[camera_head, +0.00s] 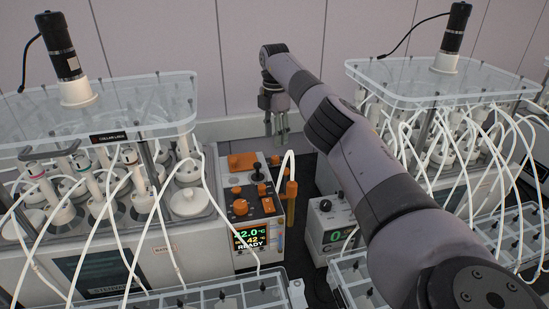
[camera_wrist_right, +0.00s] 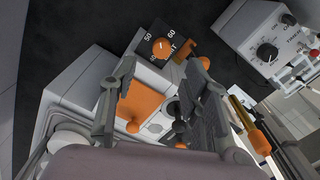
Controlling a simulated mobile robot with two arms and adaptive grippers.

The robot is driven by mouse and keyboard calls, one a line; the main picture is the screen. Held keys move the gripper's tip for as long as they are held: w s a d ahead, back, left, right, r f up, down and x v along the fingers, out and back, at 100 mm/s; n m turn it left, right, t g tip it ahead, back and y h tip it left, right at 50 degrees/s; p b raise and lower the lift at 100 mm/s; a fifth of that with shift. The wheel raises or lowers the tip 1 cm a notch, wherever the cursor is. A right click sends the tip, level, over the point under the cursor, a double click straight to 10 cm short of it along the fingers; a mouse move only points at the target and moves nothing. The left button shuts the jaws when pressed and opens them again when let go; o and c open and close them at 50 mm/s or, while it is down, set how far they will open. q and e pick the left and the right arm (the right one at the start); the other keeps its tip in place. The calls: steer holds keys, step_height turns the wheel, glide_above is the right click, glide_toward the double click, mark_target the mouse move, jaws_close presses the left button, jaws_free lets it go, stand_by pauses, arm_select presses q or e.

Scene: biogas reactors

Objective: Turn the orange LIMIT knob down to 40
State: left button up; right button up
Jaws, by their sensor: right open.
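In the right wrist view, the orange LIMIT knob (camera_wrist_right: 162,47) is round and sits on a black dial plate (camera_wrist_right: 146,30) marked 50 and 60, with a partly covered LIMIT label. Its pointer is too small to read surely. My right gripper (camera_wrist_right: 158,75) is open, its fingers spread to either side below the knob in the picture, not touching it. In the head view my right gripper (camera_head: 277,128) hangs fingers down behind the reactor control unit; I cannot pick out the LIMIT knob there. The unit's display (camera_head: 251,237) shows 22.0 °C, 42 °C and READY. My left gripper is not in view.
Other orange knobs (camera_head: 240,207) and a black knob (camera_head: 257,172) crowd the control unit. White tubes (camera_head: 140,225) loop over the left reactor. A grey box with a dial (camera_head: 327,205) stands to the right. Clear-lidded reactors (camera_head: 449,82) flank my arm.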

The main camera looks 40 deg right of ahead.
mark_target(275, 157)
step_height(275, 157, down, 6)
steer(key=shift+s+r+p, duration=0.1)
steer(key=shift+s+p, duration=0.05)
steer(key=shift+p, duration=0.65)
steer(key=shift+f, duration=0.75)
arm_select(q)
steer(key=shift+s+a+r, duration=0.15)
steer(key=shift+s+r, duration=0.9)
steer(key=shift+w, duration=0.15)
arm_select(e)
steer(key=shift+c, duration=0.3)
steer(key=shift+c, duration=0.6)
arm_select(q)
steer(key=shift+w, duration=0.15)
arm_select(e)
jaws_close()
